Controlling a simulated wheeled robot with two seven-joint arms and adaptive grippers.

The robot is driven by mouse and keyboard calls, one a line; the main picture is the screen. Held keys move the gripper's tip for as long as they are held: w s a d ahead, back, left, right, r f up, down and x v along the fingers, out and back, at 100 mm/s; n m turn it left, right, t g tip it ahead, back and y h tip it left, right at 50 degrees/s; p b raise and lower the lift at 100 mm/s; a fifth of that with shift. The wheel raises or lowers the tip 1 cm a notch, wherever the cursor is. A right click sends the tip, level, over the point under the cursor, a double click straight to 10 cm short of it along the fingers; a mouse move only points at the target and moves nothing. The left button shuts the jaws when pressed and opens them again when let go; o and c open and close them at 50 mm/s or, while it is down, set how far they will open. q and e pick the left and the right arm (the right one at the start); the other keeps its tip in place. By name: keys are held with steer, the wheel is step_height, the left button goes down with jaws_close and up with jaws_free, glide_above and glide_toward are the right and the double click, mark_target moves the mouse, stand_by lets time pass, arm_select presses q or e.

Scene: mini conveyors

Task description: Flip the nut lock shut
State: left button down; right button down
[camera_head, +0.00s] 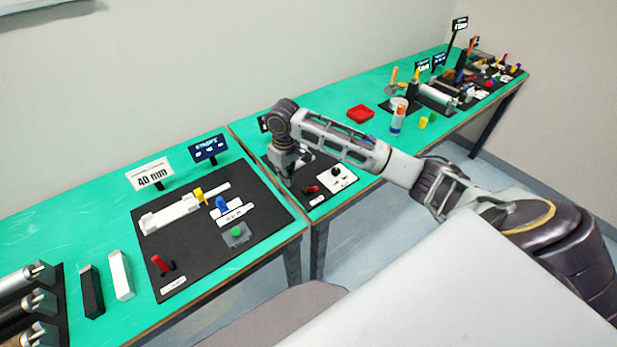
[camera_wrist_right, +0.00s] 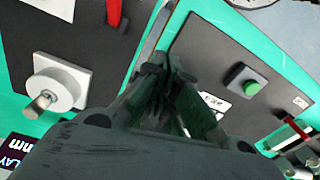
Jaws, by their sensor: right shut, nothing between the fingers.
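My right gripper (camera_head: 287,185) is over the left part of the dark board (camera_head: 316,205) on the right-hand bench. In the wrist view its dark fingers (camera_wrist_right: 170,75) are together, with nothing between them. A red lever (camera_head: 312,189) stands on that board, to the right of the gripper. A red handle (camera_wrist_right: 113,12) shows at the top left of the wrist view, apart from the fingers. A white square block with a metal knob (camera_wrist_right: 58,82) sits on the same board there. I cannot tell which part is the nut lock. My left gripper is out of view.
The left bench's board carries another red lever (camera_head: 160,264), a blue lever (camera_head: 221,204) and a green button (camera_head: 237,231). A red tray (camera_head: 360,114) lies beyond my arm.

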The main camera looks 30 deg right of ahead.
steer(key=w+d+r+m, duration=0.2)
steer(key=w+d+r, duration=0.1)
steer(key=d+r, duration=0.5)
steer(key=shift+g, duration=0.3)
steer(key=shift+d+f, duration=0.1)
steer(key=shift+f, duration=0.15)
steer(key=p, duration=0.2)
glide_above(309, 188)
steer(key=w, duration=0.2)
steer(key=f, duration=1.1)
steer(key=shift+s+d+f, duration=0.1)
steer(key=shift+d+f, duration=0.1)
steer(key=shift+f, duration=0.05)
steer(key=shift+s+f, duration=0.45)
steer(key=shift+w, duration=0.1)
